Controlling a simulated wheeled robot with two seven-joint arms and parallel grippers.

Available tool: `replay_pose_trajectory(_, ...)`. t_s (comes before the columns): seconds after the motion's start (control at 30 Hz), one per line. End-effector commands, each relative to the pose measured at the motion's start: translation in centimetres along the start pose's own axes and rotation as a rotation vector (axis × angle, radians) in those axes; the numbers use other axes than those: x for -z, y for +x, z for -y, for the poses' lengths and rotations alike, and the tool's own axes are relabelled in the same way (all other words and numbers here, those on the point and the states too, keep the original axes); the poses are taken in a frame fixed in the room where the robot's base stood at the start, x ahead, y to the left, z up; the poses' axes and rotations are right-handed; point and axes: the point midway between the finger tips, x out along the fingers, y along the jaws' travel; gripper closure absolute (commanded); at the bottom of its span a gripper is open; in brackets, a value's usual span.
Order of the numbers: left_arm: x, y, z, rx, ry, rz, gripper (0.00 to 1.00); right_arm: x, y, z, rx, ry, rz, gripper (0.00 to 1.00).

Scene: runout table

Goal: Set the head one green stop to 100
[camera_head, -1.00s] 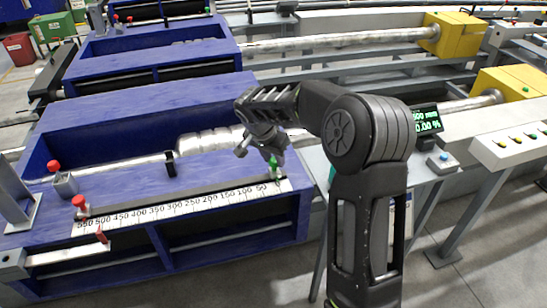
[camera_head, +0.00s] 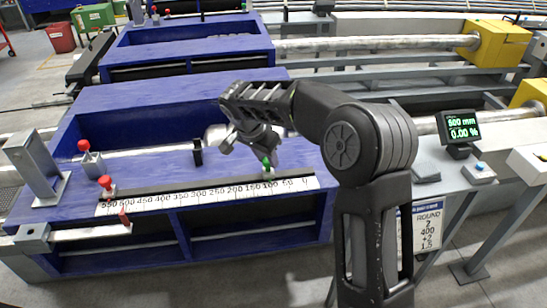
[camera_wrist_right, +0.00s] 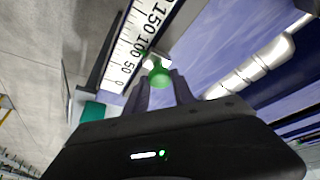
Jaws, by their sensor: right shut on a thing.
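The green stop (camera_head: 266,162) stands on the front edge of the nearest blue table, above the white scale (camera_head: 215,195). Its base sits close to the 100 mark in the head view. My right gripper (camera_head: 262,150) reaches down to it from above and is shut on it. In the right wrist view the green knob (camera_wrist_right: 159,74) sits between my two fingers, and its small base lies beside the scale near 100; the exact reading is hard to tell. My left gripper is not in view.
A black upright piece (camera_head: 197,153) stands behind the scale. A display (camera_head: 462,128) at right reads 500 mm and 0.00 %. Blue machine tables (camera_head: 185,45) stand behind.

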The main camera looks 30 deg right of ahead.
Motion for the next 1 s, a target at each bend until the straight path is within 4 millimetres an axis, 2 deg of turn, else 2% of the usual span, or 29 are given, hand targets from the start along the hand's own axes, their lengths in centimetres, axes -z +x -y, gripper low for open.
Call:
replay_pose_trajectory(0.07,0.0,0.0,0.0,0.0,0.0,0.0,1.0,0.0,0.0,0.0,0.001,0.0,0.0,1.0)
replay_pose_trajectory(0.1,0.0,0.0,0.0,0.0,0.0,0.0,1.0,0.0,0.0,0.0,0.001,0.0,0.0,0.68)
replay_pose_trajectory(0.33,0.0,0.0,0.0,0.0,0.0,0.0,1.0,0.1,0.0,0.0,0.001,0.001,0.0,0.49)
replay_pose_trajectory(0.67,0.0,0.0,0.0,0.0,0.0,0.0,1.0,0.1,-0.4,0.0,0.002,0.001,0.0,0.49)
replay_pose_trajectory(0.83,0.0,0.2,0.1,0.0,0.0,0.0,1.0,0.1,-2.2,0.1,0.005,0.002,-0.001,0.49)
replay_pose_trajectory(1.0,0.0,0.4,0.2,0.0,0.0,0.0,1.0,0.0,-5.1,0.1,0.005,0.001,-0.001,0.49)
